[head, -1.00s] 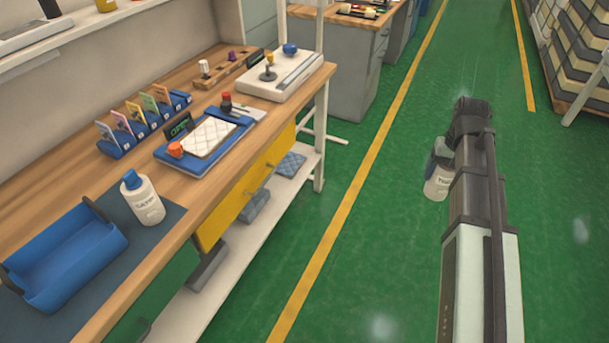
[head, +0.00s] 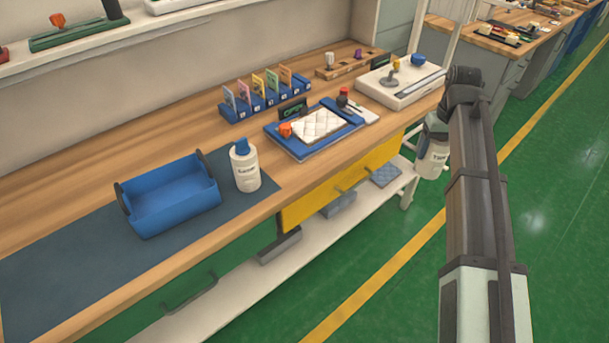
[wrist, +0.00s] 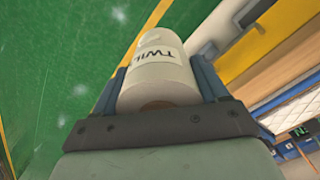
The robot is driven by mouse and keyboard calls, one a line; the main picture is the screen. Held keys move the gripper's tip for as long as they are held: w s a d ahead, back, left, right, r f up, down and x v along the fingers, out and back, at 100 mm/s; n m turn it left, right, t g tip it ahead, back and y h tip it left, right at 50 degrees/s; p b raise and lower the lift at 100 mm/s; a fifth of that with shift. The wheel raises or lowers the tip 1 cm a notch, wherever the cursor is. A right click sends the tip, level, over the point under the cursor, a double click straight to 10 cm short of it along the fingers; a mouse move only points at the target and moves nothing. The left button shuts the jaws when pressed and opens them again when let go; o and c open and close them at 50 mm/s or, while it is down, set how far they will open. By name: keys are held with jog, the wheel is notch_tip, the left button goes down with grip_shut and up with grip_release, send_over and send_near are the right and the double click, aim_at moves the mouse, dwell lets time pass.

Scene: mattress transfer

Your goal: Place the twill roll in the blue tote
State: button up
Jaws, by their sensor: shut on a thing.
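The twill roll (wrist: 160,72) is a white roll with a black "TWIL..." label, partly cut off. It sits between the two fingers of my gripper (wrist: 165,80), which is shut on it. In the head view the twill roll (head: 433,152) hangs at the end of my arm, over the floor to the right of the bench; the fingers of my gripper are mostly hidden there. The blue tote (head: 165,200) stands open and empty on the dark mat at the left of the bench, well apart from my gripper.
A white bottle with a blue cap (head: 245,170) stands just right of the tote. A blue tray with a quilted white pad (head: 318,126), a card rack (head: 262,98) and a white device (head: 402,82) lie further right on the bench. The green floor is clear.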

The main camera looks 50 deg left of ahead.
jog(key=s+a+r+n, duration=0.3)
jog(key=s+a, duration=0.4)
jog(key=a, duration=0.4)
jog(key=s+a+r+n, duration=0.2)
jog(key=s+a, duration=0.5)
jog(key=a, duration=0.4)
jog(key=s+a+r+n, duration=0.2)
jog(key=s+a+r, duration=0.1)
jog(key=s+a, duration=0.5)
jog(key=s+a+r+n, duration=0.2)
jog(key=s+a, duration=0.4)
jog(key=s, duration=0.4)
jog(key=s+a, duration=0.2)
jog(key=s, duration=0.8)
jog(key=s+a, duration=0.3)
jog(key=s, duration=0.7)
jog(key=s+d+f+m, duration=0.3)
jog(key=s+m, duration=0.1)
jog(key=s, duration=0.3)
jog(key=shift+w+d+f, duration=0.1)
jog(key=shift+w+f, duration=0.05)
jog(key=shift+f, duration=2.1)
jog(key=shift+w+f, duration=0.1)
jog(key=shift+f, duration=2.1)
jog(key=shift+f, duration=0.1)
